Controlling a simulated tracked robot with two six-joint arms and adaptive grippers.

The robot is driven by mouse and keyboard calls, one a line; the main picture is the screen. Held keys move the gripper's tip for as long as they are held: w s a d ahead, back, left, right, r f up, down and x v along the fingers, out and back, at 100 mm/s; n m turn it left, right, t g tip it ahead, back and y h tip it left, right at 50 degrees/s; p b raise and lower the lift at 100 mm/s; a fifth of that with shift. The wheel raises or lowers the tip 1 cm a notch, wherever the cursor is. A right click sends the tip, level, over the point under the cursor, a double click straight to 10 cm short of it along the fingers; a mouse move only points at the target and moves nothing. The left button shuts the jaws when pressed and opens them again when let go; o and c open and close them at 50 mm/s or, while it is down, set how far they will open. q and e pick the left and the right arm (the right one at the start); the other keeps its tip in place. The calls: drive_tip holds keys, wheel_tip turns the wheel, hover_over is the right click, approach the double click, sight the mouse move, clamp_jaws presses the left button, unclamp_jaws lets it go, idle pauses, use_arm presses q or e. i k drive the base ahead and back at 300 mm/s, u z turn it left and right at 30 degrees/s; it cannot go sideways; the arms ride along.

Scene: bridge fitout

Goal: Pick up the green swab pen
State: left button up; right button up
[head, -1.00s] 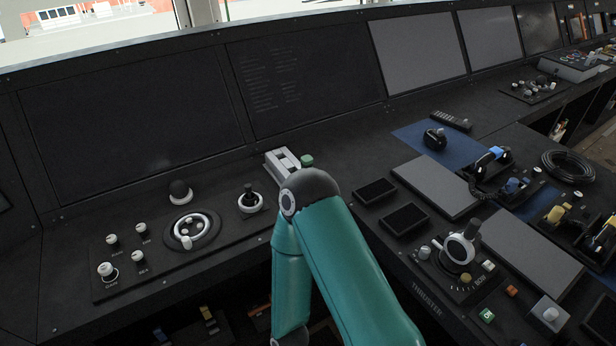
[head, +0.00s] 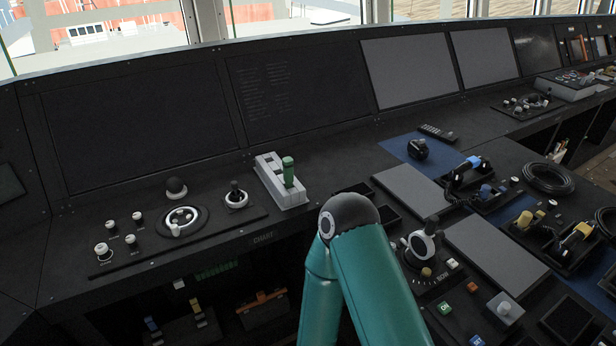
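The green swab pen (head: 288,171) stands upright in a light grey slotted holder (head: 290,199) on the console, below the dark screens. The pen's upper part shows clearly; its lower end is hidden in the holder. One of my teal arms rises from the bottom of the head view, with its dark elbow to the right of and below the holder, apart from it in the picture. Neither of my grippers is in view.
A round control dial (head: 181,221) and a small joystick (head: 236,196) sit left of the holder. Grey pads (head: 411,190), a black handset (head: 467,172) and a coiled black cable (head: 550,178) lie to the right. Open shelves with tools are below the console.

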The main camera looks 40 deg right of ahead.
sight(287, 163)
drive_tip(key=z, duration=0.45)
drive_tip(key=i, duration=1.05)
drive_tip(key=z, duration=0.85)
